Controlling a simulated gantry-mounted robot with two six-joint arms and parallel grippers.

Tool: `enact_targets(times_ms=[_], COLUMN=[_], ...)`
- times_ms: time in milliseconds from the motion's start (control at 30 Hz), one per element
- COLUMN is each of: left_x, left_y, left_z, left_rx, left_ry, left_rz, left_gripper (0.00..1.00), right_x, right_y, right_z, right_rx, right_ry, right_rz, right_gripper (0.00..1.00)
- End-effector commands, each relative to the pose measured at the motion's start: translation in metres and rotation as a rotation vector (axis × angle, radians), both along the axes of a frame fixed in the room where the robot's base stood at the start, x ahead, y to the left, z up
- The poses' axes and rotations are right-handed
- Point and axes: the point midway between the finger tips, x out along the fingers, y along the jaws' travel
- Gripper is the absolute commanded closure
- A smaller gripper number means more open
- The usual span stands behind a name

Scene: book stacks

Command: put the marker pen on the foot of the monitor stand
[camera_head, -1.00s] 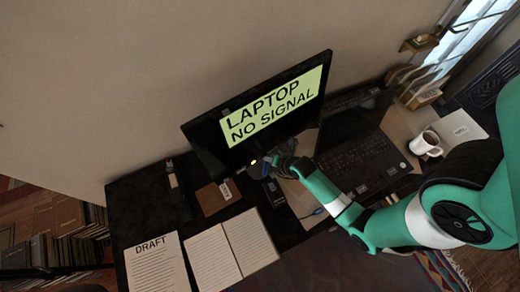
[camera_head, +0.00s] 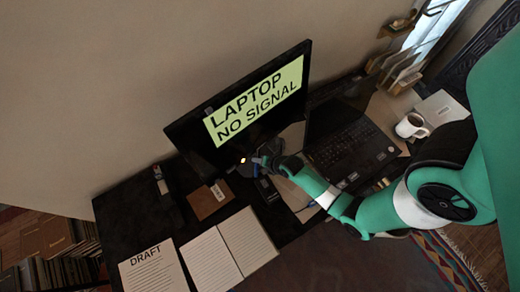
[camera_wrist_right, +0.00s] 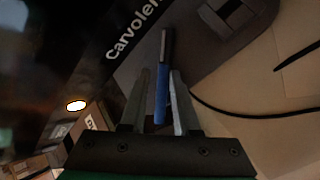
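The marker pen (camera_wrist_right: 162,95), blue with a dark end, lies lengthwise between the fingers of my right gripper (camera_wrist_right: 161,75) in the right wrist view. Its dark end points away, over the grey foot of the monitor stand (camera_wrist_right: 205,55). I cannot tell whether the fingers press on the pen or whether the pen touches the foot. In the head view my right gripper (camera_head: 264,162) is at the lower edge of the monitor (camera_head: 240,110), and hides most of the foot. My left gripper is not in view.
A laptop (camera_head: 345,145) stands right of the gripper, with a white mug (camera_head: 411,126) beyond it. An open notebook (camera_head: 232,248), a draft sheet (camera_head: 153,267) and a brown notebook (camera_head: 209,200) lie on the dark desk (camera_head: 130,212). A cable (camera_wrist_right: 240,115) runs beside the right gripper.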

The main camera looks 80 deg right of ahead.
Motion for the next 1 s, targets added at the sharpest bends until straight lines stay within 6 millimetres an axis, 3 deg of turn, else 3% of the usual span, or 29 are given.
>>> enact_targets(times_ms=[300, 433, 533, 800, 1000], left_x=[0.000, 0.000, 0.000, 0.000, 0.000], left_y=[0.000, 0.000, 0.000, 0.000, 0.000], left_z=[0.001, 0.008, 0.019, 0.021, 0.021], left_rx=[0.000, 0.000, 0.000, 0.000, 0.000], left_ry=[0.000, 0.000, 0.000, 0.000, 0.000], left_rz=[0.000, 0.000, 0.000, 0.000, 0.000], left_gripper=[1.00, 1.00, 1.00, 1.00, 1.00], right_x=[-0.005, -0.011, -0.020, -0.085, -0.117], right_y=[0.001, 0.004, 0.010, 0.045, 0.063], right_z=[-0.004, 0.007, 0.026, 0.023, 0.023], right_rx=[0.004, 0.004, 0.003, 0.006, 0.005], right_ry=[0.018, 0.018, 0.015, 0.016, 0.011], right_rz=[-0.001, -0.001, -0.001, -0.002, -0.002], right_gripper=[0.55, 0.55, 0.55, 0.55, 0.55])
